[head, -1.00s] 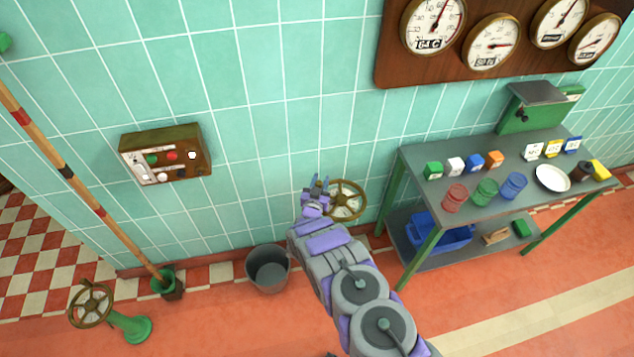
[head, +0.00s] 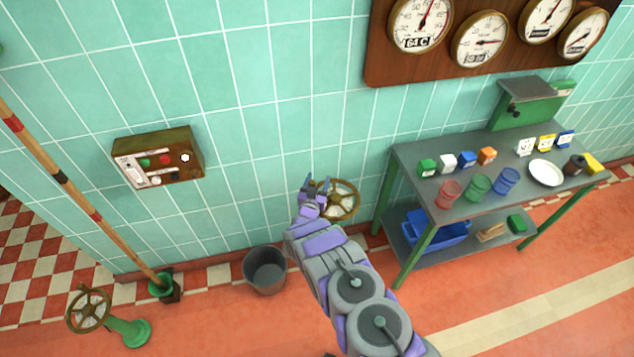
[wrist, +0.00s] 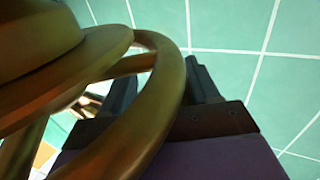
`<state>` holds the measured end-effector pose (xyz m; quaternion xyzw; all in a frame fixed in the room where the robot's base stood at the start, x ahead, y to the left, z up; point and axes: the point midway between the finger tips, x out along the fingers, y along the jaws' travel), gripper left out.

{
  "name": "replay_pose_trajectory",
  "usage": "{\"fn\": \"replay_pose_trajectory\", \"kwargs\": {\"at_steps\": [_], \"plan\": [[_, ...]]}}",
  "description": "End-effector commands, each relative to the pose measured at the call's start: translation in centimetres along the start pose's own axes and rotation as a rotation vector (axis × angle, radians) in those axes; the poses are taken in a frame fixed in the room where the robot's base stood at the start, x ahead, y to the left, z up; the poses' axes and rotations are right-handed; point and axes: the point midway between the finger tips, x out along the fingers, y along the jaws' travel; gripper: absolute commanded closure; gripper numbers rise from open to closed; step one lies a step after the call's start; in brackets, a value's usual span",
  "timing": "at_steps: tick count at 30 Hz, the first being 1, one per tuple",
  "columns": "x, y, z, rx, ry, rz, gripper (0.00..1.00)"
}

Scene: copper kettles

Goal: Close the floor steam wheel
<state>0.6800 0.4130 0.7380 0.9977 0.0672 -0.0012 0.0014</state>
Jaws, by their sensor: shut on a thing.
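A brass handwheel (head: 350,205) is by the tiled wall, left of the bench. My gripper (head: 318,184) is at its upper left rim in the head view. In the wrist view, the wheel's thick rim (wrist: 165,100) crosses between the two dark fingers of my gripper (wrist: 164,82), which is shut on it. The wheel's hub (wrist: 40,60) fills the upper left there. Whatever carries this wheel is hidden behind my arm. A second brass wheel (head: 88,310) sits on a green floor stand (head: 131,332) at the lower left, well away from my gripper.
A dark bucket (head: 265,270) stands on the floor left of my arm. A metal bench (head: 415,160) with cups and small boxes is on the right. A control box (head: 158,158) is on the wall. A striped pole (head: 80,195) leans at the left. Floor at lower right is clear.

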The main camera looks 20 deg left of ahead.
Motion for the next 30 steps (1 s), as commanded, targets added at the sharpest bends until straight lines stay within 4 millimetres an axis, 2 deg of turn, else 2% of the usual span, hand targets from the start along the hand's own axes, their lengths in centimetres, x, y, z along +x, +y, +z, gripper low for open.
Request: {"fn": "replay_pose_trajectory", "kwargs": {"at_steps": [2, 5, 30], "plan": [[0.0, 0.9, -0.1, 0.004, -0.001, 0.009, 0.47], [-0.2, 0.8, -0.3, 0.005, 0.002, 0.01, 0.47], [-5.0, -2.2, -0.2, 0.001, 0.002, -0.001, 0.47]]}}
